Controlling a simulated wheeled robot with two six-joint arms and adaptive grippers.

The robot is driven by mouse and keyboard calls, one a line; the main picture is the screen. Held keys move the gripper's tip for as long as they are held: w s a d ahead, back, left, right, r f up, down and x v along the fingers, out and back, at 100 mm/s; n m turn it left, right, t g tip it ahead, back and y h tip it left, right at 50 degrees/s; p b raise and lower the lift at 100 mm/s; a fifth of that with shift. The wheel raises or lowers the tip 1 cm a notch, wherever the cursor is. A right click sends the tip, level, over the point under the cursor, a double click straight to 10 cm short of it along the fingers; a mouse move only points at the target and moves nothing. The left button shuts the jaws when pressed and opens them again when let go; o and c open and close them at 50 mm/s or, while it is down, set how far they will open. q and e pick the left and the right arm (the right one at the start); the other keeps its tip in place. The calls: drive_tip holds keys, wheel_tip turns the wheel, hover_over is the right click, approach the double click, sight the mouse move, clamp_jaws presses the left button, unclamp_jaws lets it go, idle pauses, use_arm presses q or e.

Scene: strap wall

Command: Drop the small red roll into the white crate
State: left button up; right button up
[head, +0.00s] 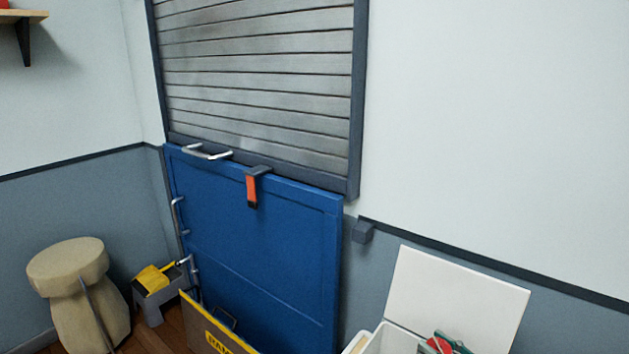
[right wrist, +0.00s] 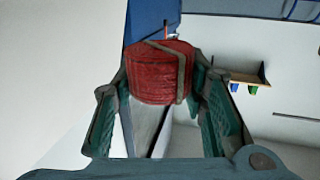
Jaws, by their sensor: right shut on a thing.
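The small red roll (right wrist: 160,75) is ribbed, with a tan band around it, and sits between the green-padded fingers of my right gripper (right wrist: 155,80) in the right wrist view. The gripper is shut on it. In the head view the roll (head: 438,345) and my right gripper (head: 442,344) show at the bottom edge, in front of the raised white lid. The white crate (head: 394,338) stands at the bottom right with its lid (head: 460,295) upright behind it. Much of the crate is cut off by the frame. My left gripper is not in view.
A blue panel (head: 250,235) with handles and an orange strap (head: 251,190) stands under a grey shutter (head: 262,80). A yellow box (head: 205,330), a grey step stool (head: 155,290) and a beige stool (head: 75,275) stand at left. A wall shelf (right wrist: 245,78) shows in the wrist view.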

drive_tip(key=shift+r, duration=0.2)
drive_tip(key=o, duration=1.1)
drive_tip(key=v, duration=1.2)
drive_tip(key=shift+f, duration=0.1)
